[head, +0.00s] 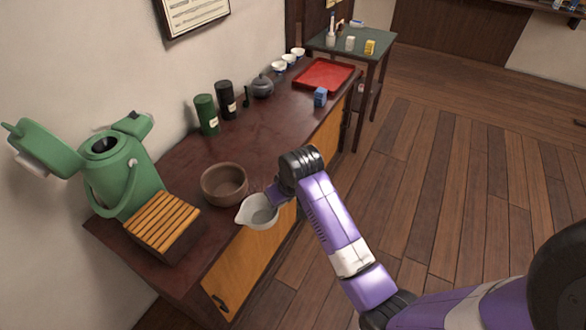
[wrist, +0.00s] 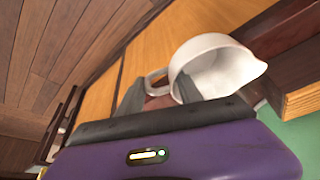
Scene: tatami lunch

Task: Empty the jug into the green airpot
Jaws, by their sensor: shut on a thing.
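The white jug (head: 258,211) is at the front edge of the dark counter, its spout toward the left in the head view. My gripper (head: 276,194) is shut on it. In the wrist view the jug (wrist: 215,68) shows its open mouth and spout, and my gripper's fingers (wrist: 155,97) are at its handle. I cannot tell whether there is liquid in it. The green airpot (head: 125,170) stands at the counter's left end with its lid (head: 45,148) swung open and its dark mouth uncovered. The jug is to the right of the airpot, apart from it.
A slatted wooden stand (head: 162,222) is in front of the airpot. A brown bowl (head: 224,185) sits close behind the jug. Green (head: 206,114) and black (head: 226,99) canisters, a teapot (head: 262,86) and a red tray (head: 324,77) stand farther back. The floor at right is clear.

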